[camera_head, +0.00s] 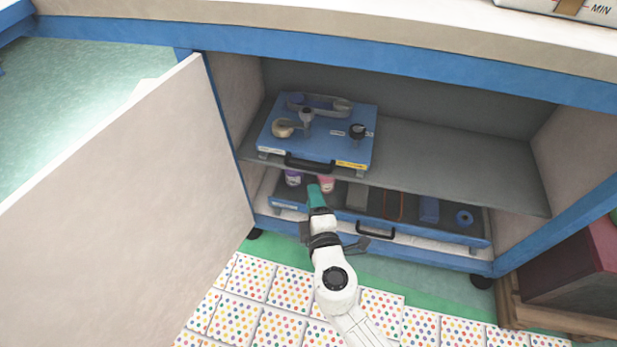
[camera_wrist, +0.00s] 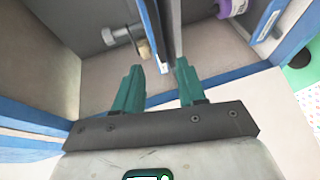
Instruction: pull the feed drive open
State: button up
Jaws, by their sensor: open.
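I take the feed drive (camera_head: 283,138) to be the blue panel with pulleys and a belt on the cabinet's upper shelf. It has a black handle (camera_head: 309,166) along its front edge. My gripper (camera_head: 313,187) is just below and in front of that handle in the head view, its teal fingers pointing into the cabinet. In the wrist view my gripper (camera_wrist: 158,80) is open, with the blue panel's edge (camera_wrist: 152,30) lined up between the fingers. I cannot tell whether the handle lies between the fingers or touches them.
Below the shelf (camera_head: 455,165) is a second blue tray (camera_head: 345,213) with spools, blocks and its own black handle (camera_head: 375,231). The open cabinet door (camera_head: 120,200) stands at the left. A dark red box (camera_head: 575,270) is at the right. Dotted tiles (camera_head: 270,325) cover the floor in front.

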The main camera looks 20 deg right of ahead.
aim_at(307, 170)
jog(key=b+x, duration=0.1)
jog(key=x, duration=0.8)
jog(key=shift+w+d+b, duration=0.1)
jog(key=shift+w+b, duration=0.05)
jog(key=shift+b, duration=0.15)
jog(key=shift+c, duration=0.5)
grip_shut()
